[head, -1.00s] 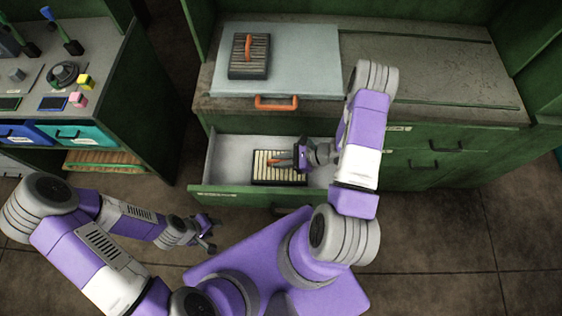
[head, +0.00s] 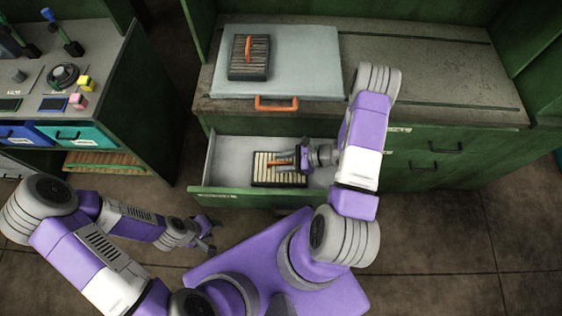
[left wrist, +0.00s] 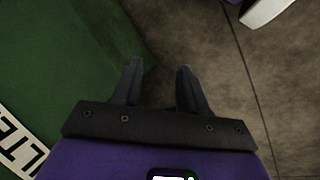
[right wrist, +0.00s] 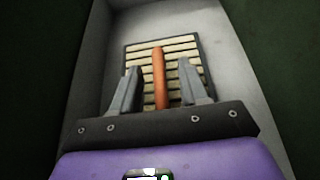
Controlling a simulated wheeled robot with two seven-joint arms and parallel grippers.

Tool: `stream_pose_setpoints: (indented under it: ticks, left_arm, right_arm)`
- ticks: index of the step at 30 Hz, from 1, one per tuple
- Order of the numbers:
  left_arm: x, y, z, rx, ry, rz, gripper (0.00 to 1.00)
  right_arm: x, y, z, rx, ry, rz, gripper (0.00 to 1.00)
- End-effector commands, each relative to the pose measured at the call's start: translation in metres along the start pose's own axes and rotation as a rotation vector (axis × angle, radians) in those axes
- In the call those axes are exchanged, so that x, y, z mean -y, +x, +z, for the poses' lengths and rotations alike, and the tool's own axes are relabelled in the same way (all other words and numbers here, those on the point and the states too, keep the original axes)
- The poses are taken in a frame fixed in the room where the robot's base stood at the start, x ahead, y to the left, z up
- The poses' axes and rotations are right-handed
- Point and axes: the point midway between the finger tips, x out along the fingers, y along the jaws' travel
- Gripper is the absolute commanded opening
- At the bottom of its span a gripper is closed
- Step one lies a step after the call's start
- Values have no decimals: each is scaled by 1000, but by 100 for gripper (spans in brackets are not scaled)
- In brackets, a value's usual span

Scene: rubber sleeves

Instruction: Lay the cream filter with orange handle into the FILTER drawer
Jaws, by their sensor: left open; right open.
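The cream filter (head: 262,172) with its orange handle lies flat inside the open drawer (head: 228,152) in the head view. In the right wrist view the cream slats (right wrist: 180,50) and the orange handle (right wrist: 158,75) show clearly. My right gripper (right wrist: 160,78) is open, its fingers on either side of the handle with gaps between; in the head view it (head: 296,158) hides part of the filter's right side. My left gripper (head: 212,232) is open and empty in front of the drawer, low over the floor; its fingers (left wrist: 158,75) show apart in the left wrist view.
A grey filter with an orange handle (head: 240,70) lies on the pale sheet (head: 310,60) on the countertop. An orange pull (head: 277,104) is at the counter's front edge. A side bench (head: 110,60) with small items stands left. Partial lettering (left wrist: 20,140) shows on the drawer front.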

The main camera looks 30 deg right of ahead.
Motion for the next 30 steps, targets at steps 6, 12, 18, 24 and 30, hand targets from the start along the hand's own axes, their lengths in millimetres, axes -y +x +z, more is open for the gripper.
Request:
stream_pose_setpoints:
  ticks: [6, 12, 18, 24, 30]
  left_arm:
    - [-3, -7, 0, 0, 0, 0, 43]
    - [-4, -12, 0, 0, 0, 0, 43]
    - [-5, -13, 1, 0, 0, 0, 43]
    - [-5, -13, 1, 0, 0, 0, 43]
    - [-5, -13, 1, 0, 0, 0, 43]
  right_arm:
    - [1, -49, 0, -3, 2, -7, 44]
    - [0, -88, 0, -4, 1, -5, 44]
    - [0, -109, 0, -2, 2, -2, 44]
    - [0, -112, -1, -1, 2, -1, 44]
    - [0, -112, -1, -1, 2, -1, 44]
